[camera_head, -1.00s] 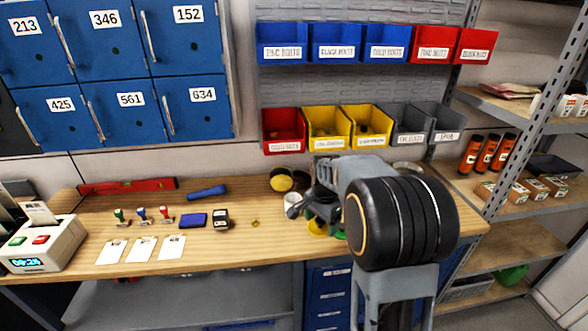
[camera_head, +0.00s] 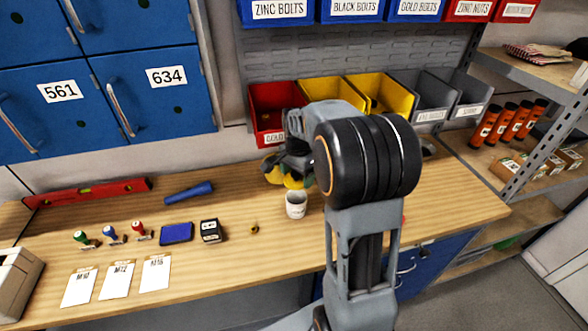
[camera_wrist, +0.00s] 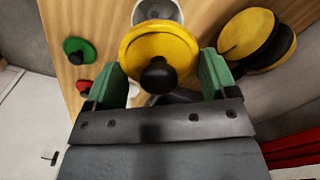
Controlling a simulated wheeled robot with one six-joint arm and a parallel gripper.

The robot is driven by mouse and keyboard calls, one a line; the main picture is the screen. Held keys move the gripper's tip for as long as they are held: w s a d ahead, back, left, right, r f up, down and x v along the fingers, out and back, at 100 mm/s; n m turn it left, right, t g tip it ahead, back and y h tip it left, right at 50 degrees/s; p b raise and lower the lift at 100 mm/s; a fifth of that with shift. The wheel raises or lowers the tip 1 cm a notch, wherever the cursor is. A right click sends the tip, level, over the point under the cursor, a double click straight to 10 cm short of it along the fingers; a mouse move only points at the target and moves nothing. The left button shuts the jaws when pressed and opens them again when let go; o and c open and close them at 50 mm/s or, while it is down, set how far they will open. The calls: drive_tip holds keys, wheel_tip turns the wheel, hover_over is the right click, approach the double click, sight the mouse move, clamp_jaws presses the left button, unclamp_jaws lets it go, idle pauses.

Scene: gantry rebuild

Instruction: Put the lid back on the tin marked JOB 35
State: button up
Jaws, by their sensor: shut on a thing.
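My gripper (camera_wrist: 161,78) is shut on a round yellow lid (camera_wrist: 140,50) with a black knob, its green finger pads on either side. In the head view the gripper (camera_head: 292,178) is low over the back of the bench, and a yellow edge of the lid (camera_head: 293,183) shows below it. A second yellow round thing with black parts (camera_wrist: 247,34) is beside the held lid in the wrist view. It also shows in the head view (camera_head: 271,168), partly hidden by the gripper. No JOB 35 marking is readable, so I cannot tell which tin bears it.
Several stamps (camera_head: 110,234), an ink pad (camera_head: 176,233) and cards (camera_head: 117,280) lie left. A red bin (camera_head: 268,100) hangs behind. The bench front is fairly clear.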

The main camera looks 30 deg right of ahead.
drive_tip(key=shift+s+d+f+b, duration=0.1)
drive_tip(key=shift+f+b, duration=0.2)
drive_tip(key=shift+f, duration=0.15)
drive_tip(key=shift+f+b, duration=1.95)
drive_tip(key=shift+f, duration=0.7)
drive_tip(key=shift+f, duration=0.15)
drive_tip(key=o, duration=0.8)
drive_tip(key=shift+r+p, duration=2.75)
drive_tip(key=shift+r, duration=0.8)
